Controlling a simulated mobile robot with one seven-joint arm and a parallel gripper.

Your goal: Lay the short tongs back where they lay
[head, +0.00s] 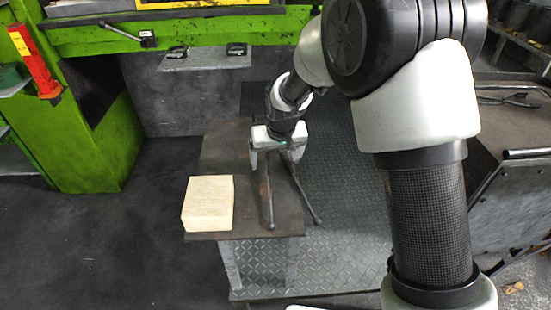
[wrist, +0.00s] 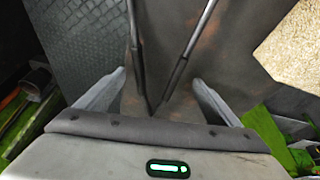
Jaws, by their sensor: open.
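The short tongs (head: 268,197) lie on the small dark table (head: 222,148), their two dark handles spread toward the table's near edge. In the head view one handle tip reaches past the table's right side, and their far end is hidden under my gripper (head: 275,158). In the wrist view the tongs (wrist: 181,62) run down between the two fingers of my gripper (wrist: 159,78), where their legs come close together. The fingers stand wide apart, with a visible gap to the tongs on each side. My gripper is open and holds nothing.
A pale block (head: 208,204) sits on the table's near left corner, left of the tongs. A green press (head: 95,140) stands at the back left. Other tongs (head: 510,98) lie on a bench at the right. A tread-plate floor (head: 335,190) lies right of the table.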

